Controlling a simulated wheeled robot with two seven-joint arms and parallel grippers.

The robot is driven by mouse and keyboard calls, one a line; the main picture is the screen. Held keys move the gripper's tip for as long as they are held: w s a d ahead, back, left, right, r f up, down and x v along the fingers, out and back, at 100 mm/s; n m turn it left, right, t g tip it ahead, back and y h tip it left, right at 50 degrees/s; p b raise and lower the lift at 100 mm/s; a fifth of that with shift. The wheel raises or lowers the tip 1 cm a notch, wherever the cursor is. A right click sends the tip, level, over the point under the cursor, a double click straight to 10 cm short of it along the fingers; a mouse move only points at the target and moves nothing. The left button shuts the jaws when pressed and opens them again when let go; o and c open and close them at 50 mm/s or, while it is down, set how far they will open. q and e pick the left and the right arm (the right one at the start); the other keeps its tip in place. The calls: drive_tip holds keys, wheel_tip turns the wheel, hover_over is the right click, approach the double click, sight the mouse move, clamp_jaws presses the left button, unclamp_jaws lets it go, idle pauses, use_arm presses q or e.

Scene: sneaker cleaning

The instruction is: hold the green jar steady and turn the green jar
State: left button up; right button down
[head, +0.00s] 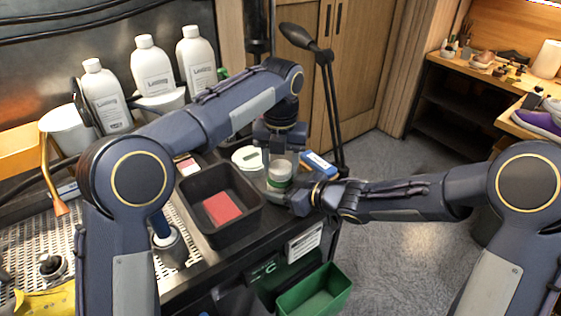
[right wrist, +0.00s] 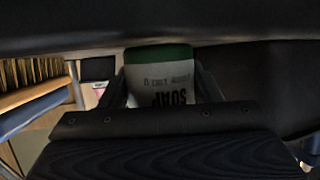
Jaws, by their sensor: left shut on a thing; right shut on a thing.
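In the right wrist view, the jar (right wrist: 165,88) shows a white label with upside-down "SOAP" lettering and a green band. My left gripper (head: 279,160) reaches down from above and is shut on the jar's upper part. My right gripper (head: 290,194) comes in from the right, low on the jar, and is shut on it. Its two fingers flank the jar in the right wrist view (right wrist: 163,95). The exact contact points are partly hidden.
A black bin (head: 232,237) with a red block (head: 221,208) sits left of the jar. White bottles (head: 153,66) stand at the back. A green bin (head: 318,296) is below the counter edge.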

use_arm(q)
drive_tip(key=n, duration=0.5)
drive_tip(key=shift+n, duration=0.4)
drive_tip(key=n, duration=0.7)
drive_tip(key=shift+r+n, duration=0.1)
drive_tip(key=shift+n, duration=0.2)
drive_tip(key=n, duration=0.7)
drive_tip(key=shift+n, duration=0.4)
drive_tip(key=n, duration=0.7)
drive_tip(key=shift+n, duration=0.4)
drive_tip(key=n, duration=0.2)
drive_tip(key=shift+n, duration=0.3)
drive_tip(key=n, duration=1)
drive_tip(key=shift+n, duration=0.4)
drive_tip(key=n, duration=1.1)
drive_tip(key=shift+n, duration=0.4)
drive_tip(key=shift+r, duration=0.1)
